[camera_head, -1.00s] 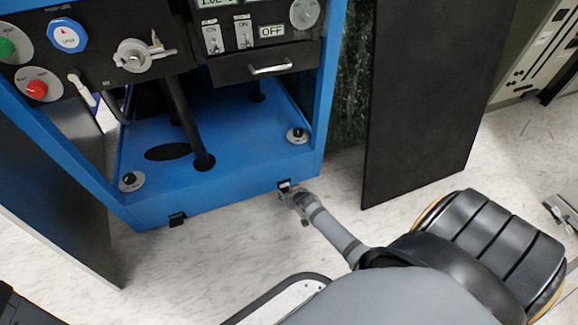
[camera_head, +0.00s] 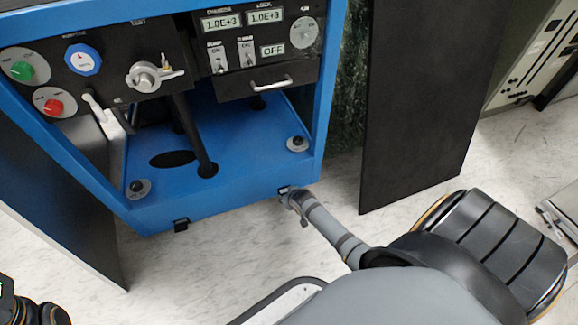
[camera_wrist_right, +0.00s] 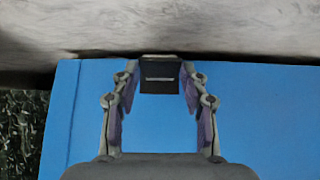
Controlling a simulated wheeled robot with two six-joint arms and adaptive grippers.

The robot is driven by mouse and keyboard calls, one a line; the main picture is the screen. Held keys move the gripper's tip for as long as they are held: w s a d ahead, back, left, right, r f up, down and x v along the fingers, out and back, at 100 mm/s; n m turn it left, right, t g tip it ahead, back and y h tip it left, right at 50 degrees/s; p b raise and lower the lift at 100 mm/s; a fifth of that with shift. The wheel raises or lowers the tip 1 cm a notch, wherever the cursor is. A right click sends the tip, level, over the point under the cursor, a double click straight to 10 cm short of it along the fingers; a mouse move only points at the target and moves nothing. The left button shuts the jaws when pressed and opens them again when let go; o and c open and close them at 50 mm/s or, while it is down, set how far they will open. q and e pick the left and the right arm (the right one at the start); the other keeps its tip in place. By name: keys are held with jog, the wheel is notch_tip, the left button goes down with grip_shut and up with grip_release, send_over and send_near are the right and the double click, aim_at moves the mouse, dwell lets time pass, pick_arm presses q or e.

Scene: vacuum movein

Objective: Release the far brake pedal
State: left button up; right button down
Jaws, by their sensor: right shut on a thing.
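Two small black brake pedals stick out of the lower front edge of the blue cart (camera_head: 235,200). The far pedal (camera_head: 283,191) is at the right corner, and the near pedal (camera_head: 181,224) is further left. My right gripper (camera_head: 287,196) is at the far pedal. In the right wrist view, the far pedal (camera_wrist_right: 160,78) sits between the fingertips of my right gripper (camera_wrist_right: 160,82), which is shut on it. In the head view the gripper partly hides this pedal. My left gripper's fingers are not in view; only a dark arm part shows at the bottom left.
The cart's control panel (camera_head: 150,75) has knobs, switches and displays. A dark panel (camera_head: 425,100) stands to the right of the cart and a grey panel (camera_head: 60,210) to the left. The pale floor (camera_head: 220,265) in front of the cart is clear.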

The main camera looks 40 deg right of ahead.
jog(key=r+g+p, duration=0.1)
jog(key=p, duration=0.1)
jog(key=w+r+g+p, duration=0.1)
jog(key=r+p, duration=0.1)
jog(key=p, duration=0.1)
jog(key=shift+g+y, duration=0.3)
jog(key=shift+d+g+p, duration=0.1)
jog(key=shift+g+p, duration=0.4)
jog(key=shift+g, duration=0.1)
jog(key=shift+f, duration=0.1)
jog(key=c, duration=0.7)
grip_release()
jog(key=v, duration=1.2)
jog(key=shift+d, duration=0.15)
